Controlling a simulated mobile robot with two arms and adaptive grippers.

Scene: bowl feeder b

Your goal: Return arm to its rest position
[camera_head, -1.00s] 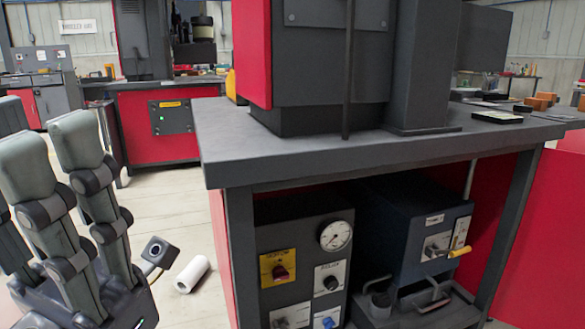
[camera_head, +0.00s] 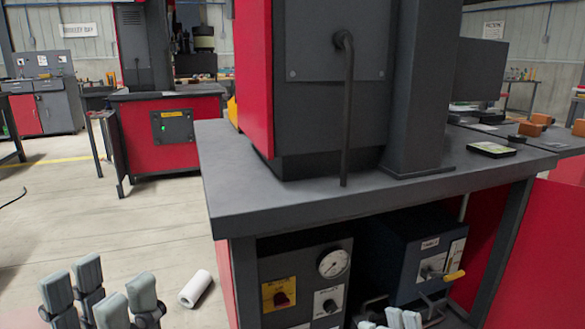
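My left gripper (camera_head: 100,296) shows at the bottom left of the head view. Its grey finger pads point up and stand apart with nothing between them, over the floor left of the workbench. The lower part of this gripper is cut off by the frame edge. Pale fingertips of my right gripper (camera_head: 397,319) just show at the bottom edge, in front of the bench's lower shelf. Too little of them shows to tell whether they are open or shut.
A dark-topped workbench (camera_head: 235,197) with a red and grey machine fills the middle. A control box with a gauge (camera_head: 333,264) and a blue box (camera_head: 402,255) sit underneath. A white roll (camera_head: 195,288) lies on the floor. The floor farther left is mostly clear.

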